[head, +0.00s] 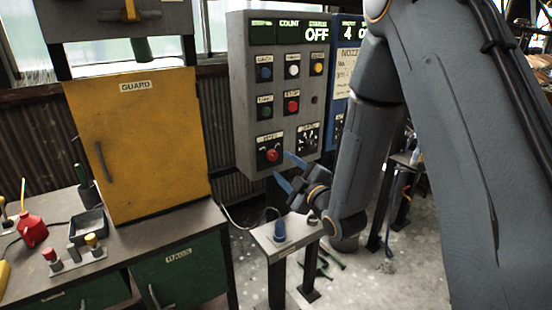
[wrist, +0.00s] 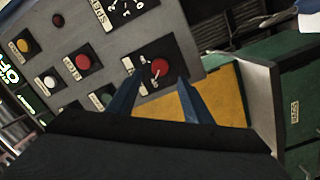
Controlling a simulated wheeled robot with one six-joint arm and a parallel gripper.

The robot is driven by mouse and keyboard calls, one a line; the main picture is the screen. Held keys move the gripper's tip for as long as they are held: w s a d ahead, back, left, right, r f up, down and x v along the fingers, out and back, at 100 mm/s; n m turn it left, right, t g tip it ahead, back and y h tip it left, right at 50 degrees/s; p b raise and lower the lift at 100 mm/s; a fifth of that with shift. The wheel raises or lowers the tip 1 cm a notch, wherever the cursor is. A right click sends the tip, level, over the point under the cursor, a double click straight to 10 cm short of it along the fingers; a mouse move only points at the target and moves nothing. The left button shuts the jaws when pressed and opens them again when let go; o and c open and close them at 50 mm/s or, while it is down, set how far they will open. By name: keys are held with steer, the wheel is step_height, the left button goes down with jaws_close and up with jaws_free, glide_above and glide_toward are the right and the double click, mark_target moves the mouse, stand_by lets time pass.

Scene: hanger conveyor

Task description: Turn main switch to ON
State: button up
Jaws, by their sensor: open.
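The grey control panel (head: 240,95) carries a red rotary knob (head: 272,155) at its lower left, on a dark plate with a label too blurred to read. A display at the top right of the panel reads OFF. In the wrist view the red knob (wrist: 160,68) shows a pale pointer mark and lies between the two blue fingertips. My gripper (head: 290,170) is open, with its fingers pointing at the panel just right of and below the knob. The fingers appear on either side of the knob; I cannot tell whether they touch it.
Several push buttons and a dial (head: 308,137) sit close to the knob. A yellow guard door (head: 150,150) and a bench stand to the left. A small stand with a blue knob (head: 280,230) is below my gripper. A blue panel is partly hidden behind my arm.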

mark_target(273, 157)
steer(key=p+x, duration=0.1)
steer(key=x, duration=0.4)
steer(key=shift+w+a+p, duration=0.2)
steer(key=shift+w+p, duration=0.15)
steer(key=shift+c, duration=0.3)
steer(key=c, duration=1)
